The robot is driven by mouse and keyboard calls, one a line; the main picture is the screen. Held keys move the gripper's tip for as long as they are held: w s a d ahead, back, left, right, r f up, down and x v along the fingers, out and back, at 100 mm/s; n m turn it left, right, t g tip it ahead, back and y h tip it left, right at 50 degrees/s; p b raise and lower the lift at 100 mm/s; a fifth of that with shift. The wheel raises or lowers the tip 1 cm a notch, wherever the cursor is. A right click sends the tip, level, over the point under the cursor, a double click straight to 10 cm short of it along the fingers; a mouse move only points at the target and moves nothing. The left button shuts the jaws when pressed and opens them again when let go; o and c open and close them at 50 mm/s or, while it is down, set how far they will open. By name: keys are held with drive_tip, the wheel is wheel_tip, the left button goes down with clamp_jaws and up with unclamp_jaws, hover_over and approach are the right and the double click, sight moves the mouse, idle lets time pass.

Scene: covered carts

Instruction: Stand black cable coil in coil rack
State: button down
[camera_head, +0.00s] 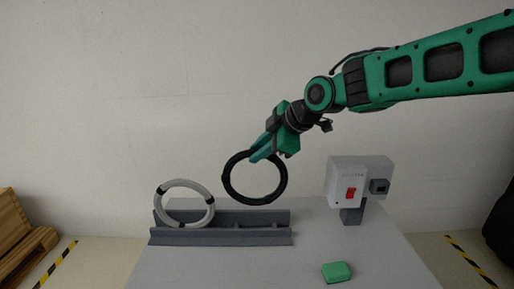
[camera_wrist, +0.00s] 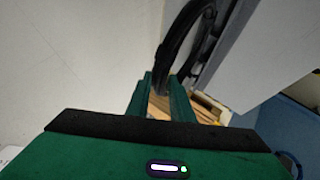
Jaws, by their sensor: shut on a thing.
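The black cable coil (camera_head: 228,190) is upright, held at its upper rim by my gripper (camera_head: 260,154). Its lower rim is just above or in front of the coil rack's right part; I cannot tell whether they touch. In the wrist view the black coil (camera_wrist: 178,40) rises between the two green fingers of my gripper (camera_wrist: 162,84), which are shut on it. The coil rack (camera_head: 270,237) is a long grey trough on the table. A white coil (camera_head: 208,203) with dark bands stands in the rack's left part.
A white box with a red switch (camera_head: 350,193) stands on a grey post at the table's right. A green block (camera_head: 337,272) lies near the front of the grey table (camera_head: 240,270). A wooden pallet (camera_head: 20,235) is on the floor at left. The table's front left is clear.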

wheel_tip(320, 180, down, 9)
idle(1.5)
drive_tip(key=shift+f, duration=0.1)
drive_tip(key=c, duration=1.5)
unclamp_jaws()
drive_tip(key=v, duration=1)
drive_tip(key=shift+s+d+r, duration=0.1)
drive_tip(key=shift+d+r, duration=0.1)
drive_tip(key=shift+d, duration=0.05)
